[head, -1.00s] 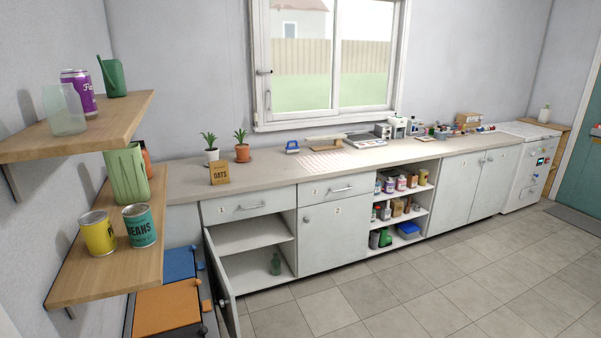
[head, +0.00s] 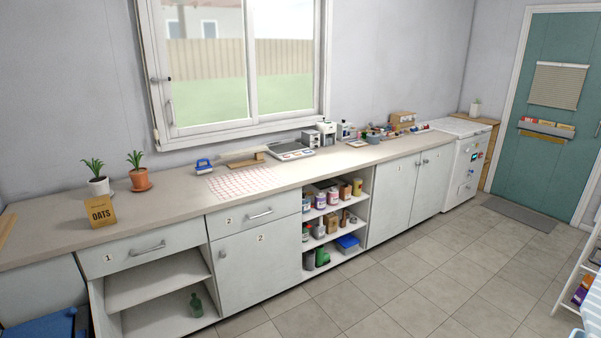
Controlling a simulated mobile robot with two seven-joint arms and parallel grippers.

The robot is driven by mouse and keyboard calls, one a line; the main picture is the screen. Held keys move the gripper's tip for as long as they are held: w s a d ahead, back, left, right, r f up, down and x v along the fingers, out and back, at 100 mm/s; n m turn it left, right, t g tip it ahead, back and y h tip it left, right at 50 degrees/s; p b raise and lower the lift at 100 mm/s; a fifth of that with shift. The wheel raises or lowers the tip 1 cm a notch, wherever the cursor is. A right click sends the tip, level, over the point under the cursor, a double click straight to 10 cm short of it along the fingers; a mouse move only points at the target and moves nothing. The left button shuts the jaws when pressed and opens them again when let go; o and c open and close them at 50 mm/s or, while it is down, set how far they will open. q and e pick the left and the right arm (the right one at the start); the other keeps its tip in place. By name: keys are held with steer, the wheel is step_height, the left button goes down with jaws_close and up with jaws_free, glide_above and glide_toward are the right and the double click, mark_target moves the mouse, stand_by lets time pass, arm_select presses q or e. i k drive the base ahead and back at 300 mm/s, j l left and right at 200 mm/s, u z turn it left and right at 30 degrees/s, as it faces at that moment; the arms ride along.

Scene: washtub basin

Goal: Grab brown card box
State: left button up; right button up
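A brown cardboard box (head: 402,117) stands at the back of the counter towards its far right end, small in the head view, with small items around it. A brown box marked OATS (head: 100,211) stands upright near the left end of the counter, in front of two potted plants. I cannot tell from the view alone which box the task names. Neither of my grippers is in view.
The long counter (head: 310,178) runs along the wall under the window. Open shelves (head: 366,205) hold jars and cans. A green bottle (head: 196,305) stands in the open lower cabinet. The tiled floor (head: 430,265) is clear. A white rack (head: 573,262) stands at the right edge.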

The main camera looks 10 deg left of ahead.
mark_target(100, 210)
steer(key=i+u, duration=0.5)
steer(key=i, duration=0.15)
steer(key=i+l+u, duration=0.25)
steer(key=i+u, duration=0.2)
steer(key=i, duration=0.2)
steer(key=i+j+u, duration=0.1)
steer(key=i+u, duration=0.2)
steer(key=u, duration=0.15)
steer(key=i+u, duration=0.35)
steer(key=u, duration=0.15)
steer(key=i+l+u, duration=0.1)
steer(key=i+u, duration=0.2)
steer(key=u, duration=0.15)
